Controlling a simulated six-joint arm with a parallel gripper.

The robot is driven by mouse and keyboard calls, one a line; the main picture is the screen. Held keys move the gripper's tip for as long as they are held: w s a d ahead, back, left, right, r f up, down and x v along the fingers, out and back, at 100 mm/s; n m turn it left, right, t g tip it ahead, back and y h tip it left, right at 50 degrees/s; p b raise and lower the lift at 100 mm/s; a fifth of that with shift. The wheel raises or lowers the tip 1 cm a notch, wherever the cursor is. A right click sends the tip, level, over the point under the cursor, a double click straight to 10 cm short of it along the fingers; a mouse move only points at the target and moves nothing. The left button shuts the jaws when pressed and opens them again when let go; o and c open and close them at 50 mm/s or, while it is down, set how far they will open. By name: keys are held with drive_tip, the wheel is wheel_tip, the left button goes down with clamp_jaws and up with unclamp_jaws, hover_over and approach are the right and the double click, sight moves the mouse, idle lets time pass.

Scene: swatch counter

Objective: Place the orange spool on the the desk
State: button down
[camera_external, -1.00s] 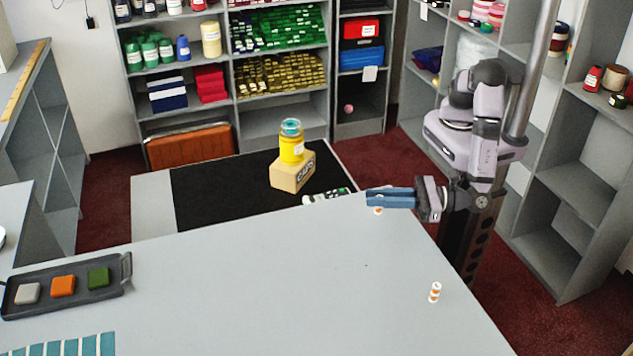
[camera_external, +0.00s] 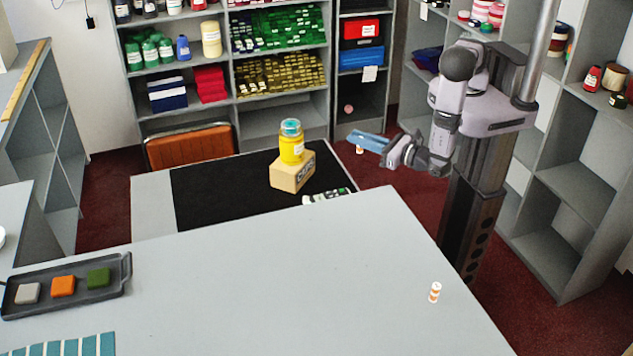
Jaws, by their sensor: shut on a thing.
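My gripper (camera_external: 362,146) has blue fingers and is shut on a small orange and white spool (camera_external: 360,150). Only the spool's lower end shows below the fingers; the rest is hidden by them. My gripper holds it in the air, at the back right past the desk's far corner in the picture. The grey desk (camera_external: 270,270) fills the front. A second small white and orange banded spool (camera_external: 435,293) stands upright on the desk near its right edge.
A dark tray (camera_external: 65,302) with grey, orange and green blocks lies at the desk's left. Teal strips (camera_external: 85,346) lie at the front left. Behind is a black mat (camera_external: 225,190) with a cardboard box (camera_external: 292,172) under a yellow jar (camera_external: 291,147). The desk's middle is clear.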

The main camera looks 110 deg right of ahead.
drive_tip(key=shift+a+f, duration=0.1)
